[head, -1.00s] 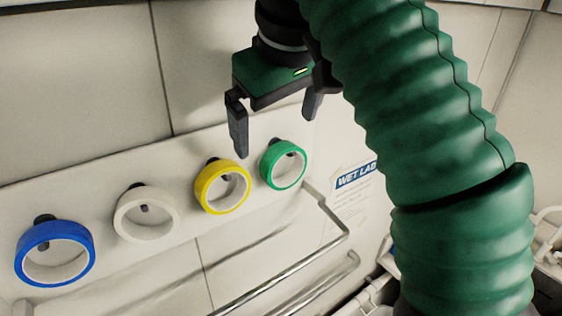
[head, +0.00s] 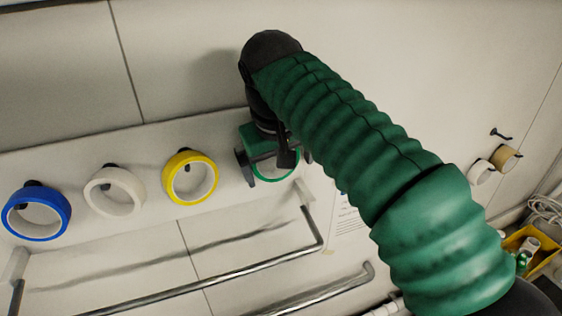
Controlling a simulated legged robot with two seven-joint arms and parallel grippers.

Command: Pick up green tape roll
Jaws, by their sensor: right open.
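The green tape roll (head: 275,178) hangs on the wall board at the right end of a row of rolls. My right gripper (head: 265,173) is open at the green roll, with its fingers in front of the roll's upper part and to either side. The gripper body hides the top of the roll and its peg. I cannot tell whether the fingers touch the roll. My left gripper is out of view.
Yellow (head: 190,177), white (head: 115,191) and blue (head: 37,212) rolls hang to the left on pegs. A metal rail (head: 215,278) runs below. At the right are a tan roll (head: 505,158), a white roll (head: 481,172) and a yellow bin (head: 545,252).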

